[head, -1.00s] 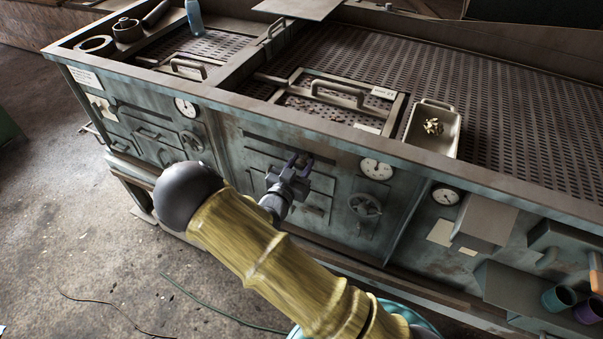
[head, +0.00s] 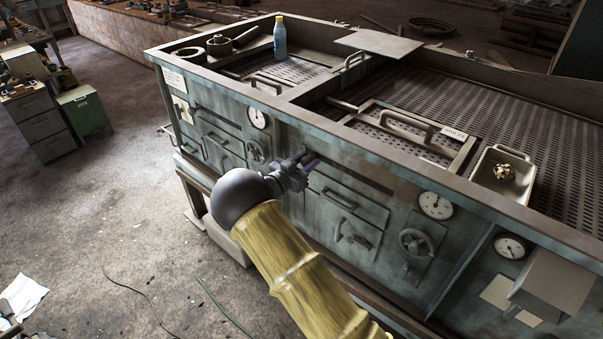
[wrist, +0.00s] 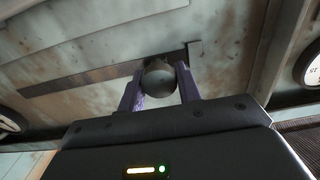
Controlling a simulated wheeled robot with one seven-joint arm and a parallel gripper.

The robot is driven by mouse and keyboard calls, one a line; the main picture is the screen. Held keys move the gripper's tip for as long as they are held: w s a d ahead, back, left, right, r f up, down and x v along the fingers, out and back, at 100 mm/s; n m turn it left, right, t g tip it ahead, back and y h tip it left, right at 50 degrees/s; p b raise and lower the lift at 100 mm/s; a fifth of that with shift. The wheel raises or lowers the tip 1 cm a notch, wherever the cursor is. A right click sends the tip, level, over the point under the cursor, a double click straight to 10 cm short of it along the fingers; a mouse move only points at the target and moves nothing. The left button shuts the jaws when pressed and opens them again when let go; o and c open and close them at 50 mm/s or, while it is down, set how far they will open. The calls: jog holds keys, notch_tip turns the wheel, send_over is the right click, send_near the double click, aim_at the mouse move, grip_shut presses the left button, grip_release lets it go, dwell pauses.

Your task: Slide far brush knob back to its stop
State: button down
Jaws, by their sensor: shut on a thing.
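The brush knob (wrist: 158,73) is a dark round ball in the wrist view, seated at a dark slot (wrist: 95,77) in the worn metal front panel. It sits near the slot's right end in that view. My gripper (wrist: 158,84) has its two purple fingers on either side of the knob, shut on it. In the head view my gripper (head: 308,160) is at the upper front panel, toward the left end of the slot (head: 350,178). The knob is hidden there by the gripper.
Gauges (head: 257,117) (head: 436,205) flank the panel. A handwheel (head: 415,242) and drawer handles (head: 340,198) stick out below and right. A tray (head: 500,175), a lidded grate (head: 410,135) and a bottle (head: 280,38) are on top. Open floor lies left.

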jog(key=shift+w+a, duration=0.3)
jog(key=shift+a, duration=0.15)
jog(key=c, duration=1)
grip_release()
jog(key=shift+w+a, duration=0.1)
jog(key=b+v, duration=0.2)
jog(key=v, duration=1.5)
jog(key=shift+s+b, duration=0.2)
jog(key=shift+b, duration=0.2)
